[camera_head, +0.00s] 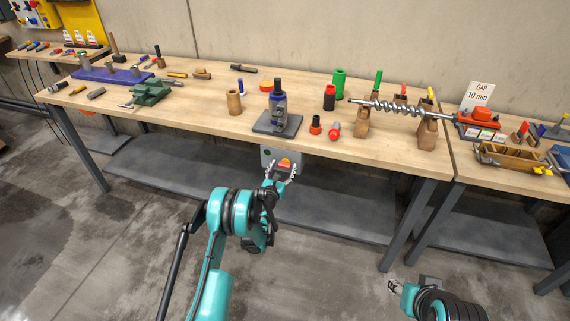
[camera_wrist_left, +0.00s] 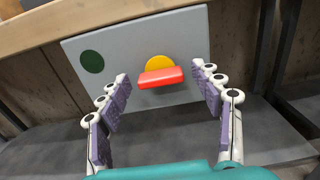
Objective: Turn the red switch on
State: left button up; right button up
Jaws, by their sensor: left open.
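The red switch (camera_wrist_left: 161,78) is a short red bar in front of a yellow disc (camera_wrist_left: 159,62) on a grey panel (camera_wrist_left: 125,50). It lies roughly level in the left wrist view. The panel hangs below the table's front edge; in the head view the red switch (camera_head: 285,162) shows just beyond my left gripper (camera_head: 280,172). My left gripper (camera_wrist_left: 160,73) is open, its fingers spread to either side of the switch in the wrist view. I cannot tell whether it touches. My right gripper (camera_head: 393,286) is low at the bottom right, away from the table.
A green dot (camera_wrist_left: 92,61) is on the panel's left part. The wooden workbench (camera_head: 200,112) above holds a blue-grey device (camera_head: 278,112), a green vise (camera_head: 150,92) and a metal auger (camera_head: 395,108). A grey lower shelf (camera_head: 330,211) runs beneath. The floor in front is clear.

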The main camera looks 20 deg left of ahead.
pick_arm(q)
jog(key=shift+s+r, duration=0.1)
jog(key=shift+r, duration=0.05)
jog(key=c, duration=1.2)
jog(key=shift+o, duration=0.2)
jog(key=shift+m, duration=0.4)
jog(key=m, duration=0.3)
jog(key=shift+d+m, duration=0.1)
jog(key=shift+m, duration=0.3)
jog(key=m, duration=1.3)
jog(key=shift+d, duration=0.1)
jog(key=shift+m, duration=0.3)
